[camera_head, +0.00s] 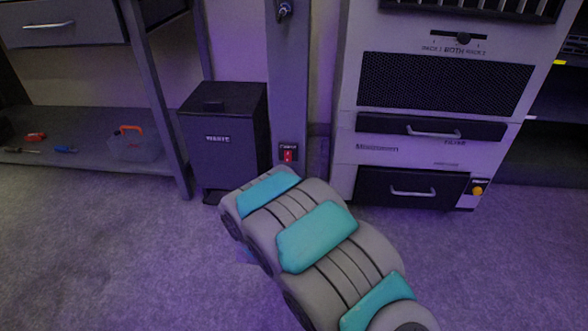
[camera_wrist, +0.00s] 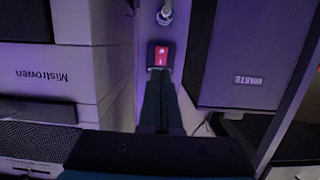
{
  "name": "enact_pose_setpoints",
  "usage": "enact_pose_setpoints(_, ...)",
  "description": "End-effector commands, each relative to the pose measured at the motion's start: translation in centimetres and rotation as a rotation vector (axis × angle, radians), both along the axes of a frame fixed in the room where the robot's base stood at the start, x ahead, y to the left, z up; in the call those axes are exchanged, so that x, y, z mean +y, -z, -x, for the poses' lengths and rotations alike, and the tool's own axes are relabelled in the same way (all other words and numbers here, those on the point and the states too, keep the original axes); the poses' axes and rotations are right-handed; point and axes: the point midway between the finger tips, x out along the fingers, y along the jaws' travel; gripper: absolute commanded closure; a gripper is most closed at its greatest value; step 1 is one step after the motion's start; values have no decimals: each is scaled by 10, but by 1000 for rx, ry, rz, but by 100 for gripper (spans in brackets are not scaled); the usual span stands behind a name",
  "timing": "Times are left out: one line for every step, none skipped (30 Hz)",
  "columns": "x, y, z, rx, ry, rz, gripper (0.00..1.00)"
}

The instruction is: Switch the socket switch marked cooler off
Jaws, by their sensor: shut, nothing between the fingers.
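The socket switch (camera_head: 288,154) is a small red, lit rocker in a dark housing, low on a grey upright post. A small label sits above it, too small to read surely. In the wrist view the red switch (camera_wrist: 160,55) is near the top centre. My gripper (camera_wrist: 158,76) shows there as two dark fingers, shut together with nothing between them. Their tips point at the switch and appear just short of its housing; I cannot tell whether they touch. In the head view my arm hides the gripper.
The post (camera_head: 288,90) stands between a dark waste bin (camera_head: 222,140) and a light oven cabinet (camera_head: 435,140) with drawers. A metal plug-like fitting (camera_wrist: 165,14) is near the switch in the wrist view. A workbench (camera_head: 80,105) with tools stands at left.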

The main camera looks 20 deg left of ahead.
Motion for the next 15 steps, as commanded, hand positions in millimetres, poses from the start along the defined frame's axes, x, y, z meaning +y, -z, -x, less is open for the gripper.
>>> enact_pose_setpoints(1, 1, 1, -4, -1, 1, 100)
enact_pose_setpoints(1, 1, 1, -5, -1, 1, 100)
enact_pose_setpoints(1, 1, 1, -6, -1, 0, 100)
enact_pose_setpoints(1, 1, 1, -6, 0, 0, 100)
enact_pose_setpoints(1, 1, 1, -6, 0, 0, 100)
enact_pose_setpoints(1, 0, 1, -6, 0, 0, 100)
enact_pose_setpoints(1, 0, 0, -5, 0, 1, 100)
enact_pose_setpoints(1, 1, 1, -5, 0, 1, 100)
enact_pose_setpoints(1, 1, 0, -5, 0, 1, 100)
enact_pose_setpoints(1, 1, 0, -5, 0, 1, 100)
enact_pose_setpoints(1, 1, 0, -5, 0, 1, 100)
enact_pose_setpoints(1, 1, -1, -5, 0, 0, 100)
enact_pose_setpoints(1, 1, -2, -5, 1, 0, 100)
enact_pose_setpoints(2, 2, -4, -5, 1, -1, 100)
enact_pose_setpoints(2, 2, -7, -6, 2, -2, 100)
